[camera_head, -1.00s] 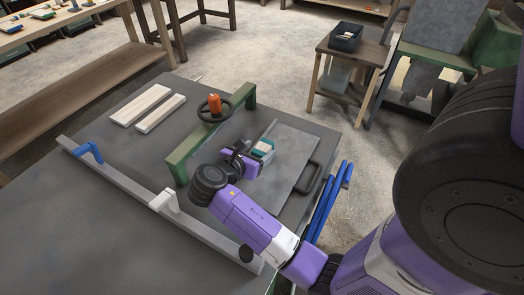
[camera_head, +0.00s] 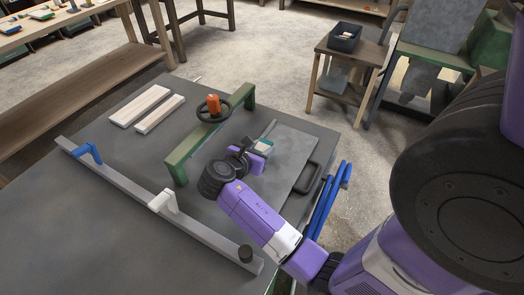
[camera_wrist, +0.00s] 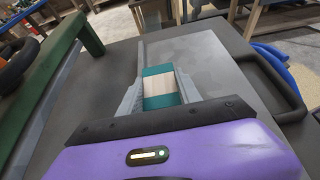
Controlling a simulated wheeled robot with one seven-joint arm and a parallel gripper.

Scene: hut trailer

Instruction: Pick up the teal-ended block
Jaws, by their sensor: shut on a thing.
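The teal-ended block (camera_wrist: 160,88) has teal ends and a pale wood middle. In the wrist view it sits between the two grey fingers of my gripper (camera_wrist: 161,92), which are shut on it. In the head view my gripper (camera_head: 257,148) is over the near left part of a grey plate, and only a small teal part of the block (camera_head: 267,131) shows past it. The gripper hides the rest. I cannot tell whether the block touches the plate.
The grey plate (camera_head: 296,146) with a black handle (camera_head: 307,178) lies on the dark table. A long grey rail (camera_head: 113,184) runs along the front.

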